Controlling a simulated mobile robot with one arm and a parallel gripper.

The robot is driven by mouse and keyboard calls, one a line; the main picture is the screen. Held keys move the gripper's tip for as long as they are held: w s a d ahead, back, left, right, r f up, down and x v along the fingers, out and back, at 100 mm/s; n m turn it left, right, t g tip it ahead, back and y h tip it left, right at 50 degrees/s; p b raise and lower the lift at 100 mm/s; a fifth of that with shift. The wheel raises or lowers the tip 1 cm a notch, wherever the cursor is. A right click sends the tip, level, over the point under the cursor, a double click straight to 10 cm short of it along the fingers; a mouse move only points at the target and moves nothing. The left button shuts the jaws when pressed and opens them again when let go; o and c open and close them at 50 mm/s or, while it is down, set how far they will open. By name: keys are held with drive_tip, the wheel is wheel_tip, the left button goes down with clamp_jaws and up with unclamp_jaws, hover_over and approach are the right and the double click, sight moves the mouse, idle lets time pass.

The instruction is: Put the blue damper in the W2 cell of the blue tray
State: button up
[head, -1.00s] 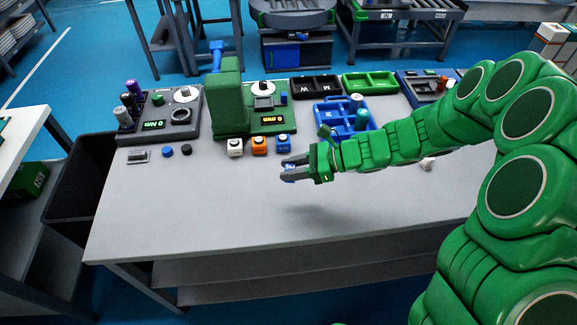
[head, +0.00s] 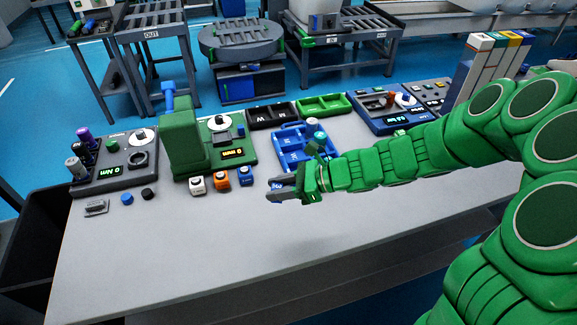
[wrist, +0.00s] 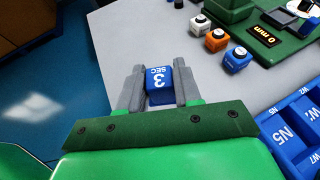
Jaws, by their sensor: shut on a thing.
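The blue damper, a small blue block marked "3 SEC" (wrist: 158,83), is between the two grey fingers of my gripper (wrist: 158,90) in the wrist view. My gripper (head: 276,191) is shut on it and holds it over the table, in front of the blue tray. The fingers hide much of the block in the head view. The blue tray (head: 279,150) stands beyond my gripper, and part of it shows at the right of the wrist view (wrist: 271,146). Its cells carry labels, among them N5 and, less clearly, W2. Cylindrical parts stand at the tray's right side.
White (head: 197,185), orange (head: 221,181) and blue (head: 246,177) blocks stand in a row before the green test device (head: 183,135). Black (head: 272,115) and green (head: 323,104) trays lie behind the blue tray. The table's front (head: 200,270) is clear.

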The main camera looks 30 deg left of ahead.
drive_tip(key=w+d+r+m+t, duration=0.3)
drive_tip(key=w+m+t, duration=0.1)
drive_tip(key=w, duration=0.8)
drive_tip(key=w+d+r+m+t, duration=0.25)
drive_tip(key=w+t, duration=0.25)
drive_tip(key=w, duration=0.7)
drive_tip(key=w+d+r+m+t+h, duration=0.3)
drive_tip(key=w+d+m+t+h, duration=0.3)
drive_tip(key=w+d, duration=0.55)
drive_tip(key=w+d+r+m+t+h, duration=0.2)
drive_tip(key=w+d+m+t+h, duration=0.2)
drive_tip(key=w+d+m, duration=0.75)
drive_tip(key=s+a+f+n+g+y, duration=0.1)
drive_tip(key=s+a+f+n+y, duration=0.2)
drive_tip(key=s+a, duration=0.7)
drive_tip(key=s+a+f+n+g+y, duration=0.2)
drive_tip(key=s+a+f+n, duration=0.2)
drive_tip(key=s+a, duration=0.6)
drive_tip(key=s+a+f+n+g+y, duration=0.1)
drive_tip(key=s+a+f+n+y, duration=0.2)
drive_tip(key=s+a, duration=0.7)
drive_tip(key=h, duration=0.1)
hover_over(291, 146)
drive_tip(key=s+d, duration=0.3)
wheel_tip(291, 146, down, 10)
drive_tip(key=shift+w+f, duration=0.1)
drive_tip(key=shift+f, duration=0.05)
drive_tip(key=shift+w+f, duration=0.1)
drive_tip(key=shift+f, duration=1.6)
